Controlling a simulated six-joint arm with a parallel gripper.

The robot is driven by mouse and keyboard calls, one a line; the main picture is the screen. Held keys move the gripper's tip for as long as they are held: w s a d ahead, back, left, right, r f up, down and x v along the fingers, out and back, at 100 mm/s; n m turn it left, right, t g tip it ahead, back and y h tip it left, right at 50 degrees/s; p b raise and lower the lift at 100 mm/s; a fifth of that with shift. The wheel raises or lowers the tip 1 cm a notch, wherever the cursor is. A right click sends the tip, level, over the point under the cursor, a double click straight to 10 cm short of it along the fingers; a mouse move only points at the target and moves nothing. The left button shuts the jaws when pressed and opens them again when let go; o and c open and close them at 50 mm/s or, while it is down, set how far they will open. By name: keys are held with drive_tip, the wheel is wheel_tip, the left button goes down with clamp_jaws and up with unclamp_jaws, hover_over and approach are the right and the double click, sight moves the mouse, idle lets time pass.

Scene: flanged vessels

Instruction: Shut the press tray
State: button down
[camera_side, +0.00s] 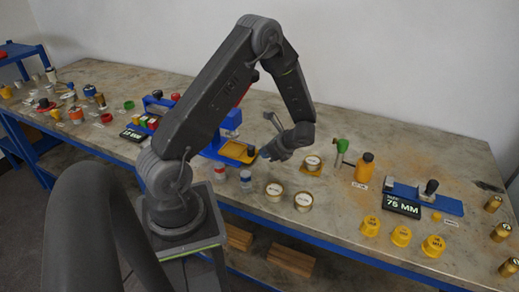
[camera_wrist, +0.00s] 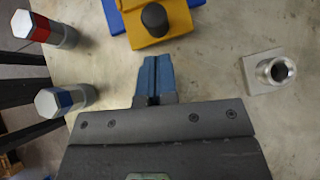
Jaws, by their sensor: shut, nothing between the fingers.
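The press tray (camera_side: 240,151) is a yellow plate at the front of a blue press (camera_side: 212,150), partly hidden behind my arm in the side view. In the wrist view the yellow tray (camera_wrist: 143,41) juts out from a blue part (camera_wrist: 204,3) at the top edge, with a dark round knob or cylinder (camera_wrist: 155,18) on it. My gripper (camera_side: 266,156) is just right of the tray in the side view. In the wrist view my gripper's blue fingers (camera_wrist: 155,72) are shut together and empty, pointing at the tray's near edge. A small gap seems to show; contact cannot be told.
Hex-topped bottles, one red-banded (camera_wrist: 42,28) and one blue-banded (camera_wrist: 63,100), stand left in the wrist view. A metal flanged piece (camera_wrist: 275,70) lies right. Round tins (camera_side: 274,191), an orange bottle (camera_side: 364,168) and yellow caps (camera_side: 401,236) stand rightward on the bench.

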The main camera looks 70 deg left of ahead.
drive_tip(key=f+v, duration=0.1)
drive_tip(key=v, duration=0.9)
drive_tip(key=s+d+r+n+t+h, duration=0.2)
drive_tip(key=d+r+n+t, duration=0.1)
drive_tip(key=d+r, duration=0.3)
drive_tip(key=s+d+r+n+t+h, duration=0.1)
drive_tip(key=s+d+r+n+t, duration=0.1)
drive_tip(key=d+r, duration=0.45)
drive_tip(key=s+d+r+n+t+h, duration=0.4)
drive_tip(key=s+d+r+n+t, duration=0.1)
drive_tip(key=s+d+r+t, duration=0.1)
drive_tip(key=s+d+r, duration=0.1)
drive_tip(key=s+r, duration=0.1)
drive_tip(key=s, duration=0.1)
drive_tip(key=shift+s+d+n+h, duration=0.3)
drive_tip(key=shift+s+d+n, duration=0.05)
drive_tip(key=shift+s+n, duration=0.05)
drive_tip(key=c, duration=1.9)
unclamp_jaws()
